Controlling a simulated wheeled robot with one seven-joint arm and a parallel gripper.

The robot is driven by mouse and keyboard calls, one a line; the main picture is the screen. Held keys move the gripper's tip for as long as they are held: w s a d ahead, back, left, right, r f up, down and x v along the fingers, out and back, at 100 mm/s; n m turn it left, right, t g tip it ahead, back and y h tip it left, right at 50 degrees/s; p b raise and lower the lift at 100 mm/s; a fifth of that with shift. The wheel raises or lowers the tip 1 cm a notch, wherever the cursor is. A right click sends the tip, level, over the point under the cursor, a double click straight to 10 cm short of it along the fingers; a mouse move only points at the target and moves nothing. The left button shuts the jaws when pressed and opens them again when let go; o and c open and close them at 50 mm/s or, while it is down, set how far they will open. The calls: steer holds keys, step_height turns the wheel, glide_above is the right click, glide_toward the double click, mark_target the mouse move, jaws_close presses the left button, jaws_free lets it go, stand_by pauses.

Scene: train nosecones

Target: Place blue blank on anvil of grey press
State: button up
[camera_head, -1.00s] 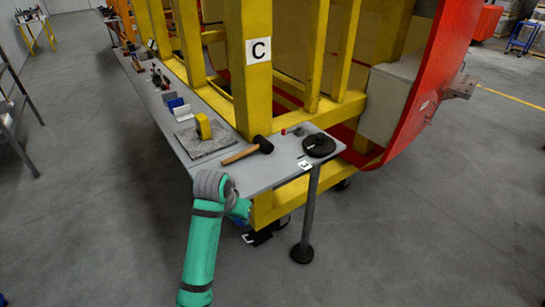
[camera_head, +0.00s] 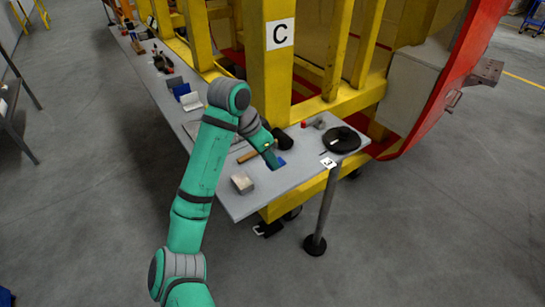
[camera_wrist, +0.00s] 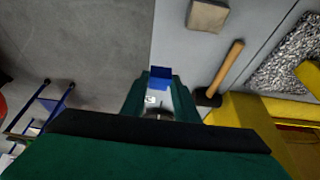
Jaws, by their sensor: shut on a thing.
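My gripper (camera_head: 274,160) is over the front end of the grey bench, its fingers closed on the blue blank (camera_head: 281,163). In the wrist view the blue blank (camera_wrist: 160,73) shows between and beyond the fingertips (camera_wrist: 160,84). The height of the blank above the bench top is hard to judge. A light grey-beige block (camera_head: 243,183) stands on the bench to the left of my gripper, and it also shows at the top of the wrist view (camera_wrist: 208,14). I cannot make out for sure which thing is the grey press or its anvil.
A black disc (camera_head: 342,140) sits at the bench's right end. A yellow post (camera_head: 267,75) with a C sign rises behind. Blue and pale angled pieces (camera_head: 182,91) stand farther along.

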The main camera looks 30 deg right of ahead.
steer(key=w+d+f, duration=0.1)
steer(key=w+f, duration=0.1)
steer(key=w+d+f, duration=0.2)
steer(key=w, duration=0.1)
steer(key=w+d+f, duration=0.2)
steer(key=f, duration=0.1)
steer(key=shift+w+f, duration=0.1)
steer(key=shift+w, duration=0.05)
steer(key=shift+w+d+f, duration=0.3)
steer(key=shift+w+f, duration=0.15)
steer(key=shift+f, duration=1.6)
steer(key=shift+f, duration=0.15)
steer(key=o, duration=1)
